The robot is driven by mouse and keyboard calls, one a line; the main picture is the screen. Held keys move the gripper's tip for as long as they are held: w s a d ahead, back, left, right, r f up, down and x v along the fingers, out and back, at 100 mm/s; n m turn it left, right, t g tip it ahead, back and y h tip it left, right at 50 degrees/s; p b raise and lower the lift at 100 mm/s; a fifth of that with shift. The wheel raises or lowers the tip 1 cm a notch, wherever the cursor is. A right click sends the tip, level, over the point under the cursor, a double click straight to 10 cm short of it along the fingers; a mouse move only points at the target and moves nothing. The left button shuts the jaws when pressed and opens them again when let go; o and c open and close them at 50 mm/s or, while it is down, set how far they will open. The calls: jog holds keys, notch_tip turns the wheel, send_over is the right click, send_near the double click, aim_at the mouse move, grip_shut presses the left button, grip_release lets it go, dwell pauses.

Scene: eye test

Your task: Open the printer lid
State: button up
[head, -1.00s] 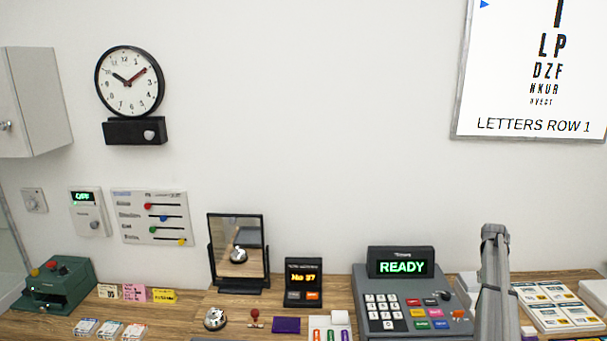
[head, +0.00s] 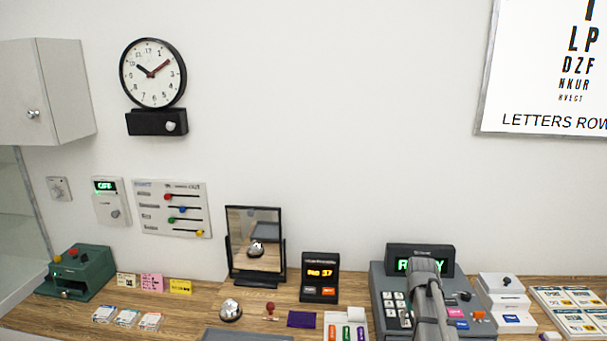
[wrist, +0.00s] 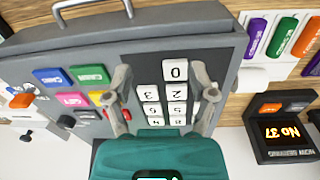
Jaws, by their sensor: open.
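A white stepped unit (head: 499,284) with a dark knob and a blue label stands just right of the grey cash register (head: 378,285). It may be the printer, but I cannot tell for sure, and its lid is not clear to make out. White parts also show at the left edge of the wrist view. My gripper (wrist: 163,95) is open and empty, with its fingers apart over the register's number keys (wrist: 175,93). In the head view my arm covers part of the register and its green display (head: 402,265).
A ticket display (head: 320,277), mirror (head: 257,244), bell (head: 231,310) and purple pad (head: 302,319) stand left of the register. A card tray (head: 536,291) lies at the far right. A green box (head: 85,273) stands at the far left. Space above the counter is open.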

jog(key=s+a+f+n+b, duration=0.1)
jog(key=s+a+n, duration=0.1)
jog(key=s+a, duration=1.3)
jog(key=shift+a+f+y, duration=0.3)
jog(key=shift+a, duration=0.15)
